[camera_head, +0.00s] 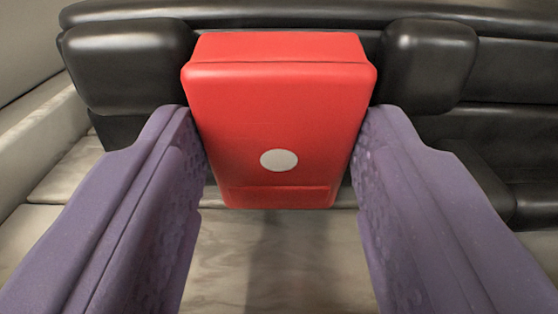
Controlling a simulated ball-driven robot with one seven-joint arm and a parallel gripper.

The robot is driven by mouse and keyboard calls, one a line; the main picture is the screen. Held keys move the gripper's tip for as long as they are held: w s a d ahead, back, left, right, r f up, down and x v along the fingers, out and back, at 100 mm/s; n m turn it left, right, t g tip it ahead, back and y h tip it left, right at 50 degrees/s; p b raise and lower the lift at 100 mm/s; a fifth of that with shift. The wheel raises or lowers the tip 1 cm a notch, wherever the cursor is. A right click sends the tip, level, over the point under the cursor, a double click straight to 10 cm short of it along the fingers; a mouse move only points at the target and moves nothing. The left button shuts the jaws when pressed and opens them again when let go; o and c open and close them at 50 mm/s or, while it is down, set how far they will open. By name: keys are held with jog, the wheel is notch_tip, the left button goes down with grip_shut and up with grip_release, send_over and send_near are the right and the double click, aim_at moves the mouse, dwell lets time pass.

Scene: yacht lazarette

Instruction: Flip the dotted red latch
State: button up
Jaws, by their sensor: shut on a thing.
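The red latch (275,115) is a block with rounded edges, in the upper middle of the view. One pale grey dot (279,160) marks its front face, below the middle. A seam runs across near its top, and a shallow lip crosses its lower end. My gripper (278,150) has two purple fingers, one on each side of the latch. Their tips touch its left and right sides, so the gripper is shut on it. The fingers cover part of the latch's sides. Its back is hidden.
Black padded blocks stand close on the left (130,60) and right (428,65) of the latch, joined to a long black padded piece behind. A pale, worn surface (285,265) lies below. A pale wall or ledge (40,140) is at the left.

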jog(key=r+g+p, duration=0.1)
jog(key=p, duration=0.1)
jog(key=shift+w+r+p, duration=0.15)
jog(key=shift+w+p, duration=0.05)
jog(key=shift+p, duration=0.1)
jog(key=shift+w+a+r+g+p, duration=0.1)
jog(key=shift+w+g+p, duration=0.05)
jog(key=shift+g+p, duration=0.5)
jog(key=shift+w+g+p, duration=0.2)
jog(key=shift+g+p, duration=0.15)
jog(key=shift+p, duration=0.1)
jog(key=shift+f, duration=0.25)
jog(key=o, duration=1.1)
jog(key=shift+c, duration=0.2)
